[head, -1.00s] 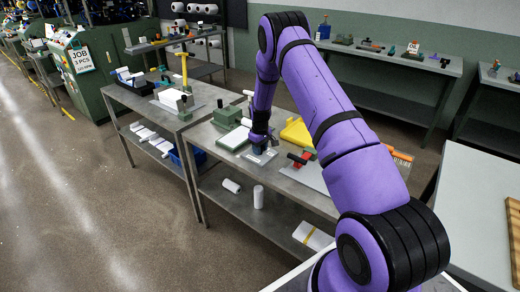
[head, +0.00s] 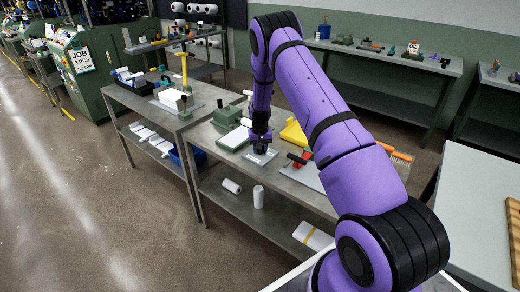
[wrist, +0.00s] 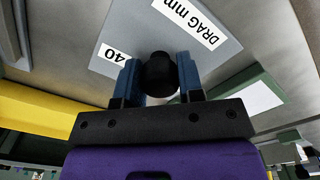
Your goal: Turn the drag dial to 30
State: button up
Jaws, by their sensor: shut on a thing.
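The drag dial's grey plate (head: 261,157) lies on the near workbench in the head view, under my gripper (head: 261,145). In the wrist view the plate (wrist: 217,58) carries a white "DRAG mm" label and a "40" label. The dial's round black knob (wrist: 159,73) sits between the two blue fingers of my gripper (wrist: 160,80), which is shut on it. Any pointer and the other scale marks are hidden or outside the view, so I cannot read the setting.
A yellow part (head: 294,133) lies just right of the dial and also shows in the wrist view (wrist: 38,112). A green block with a white top (head: 234,138) is at the left. Red-handled tool (head: 299,158) lies at the right. A neighbouring bench (head: 125,95) stands farther left.

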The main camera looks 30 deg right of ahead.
dwell(0.5)
jog(key=o, duration=0.9)
notch_tip(320, 180, up, 11)
jog(key=shift+f, duration=0.1)
dwell(0.3)
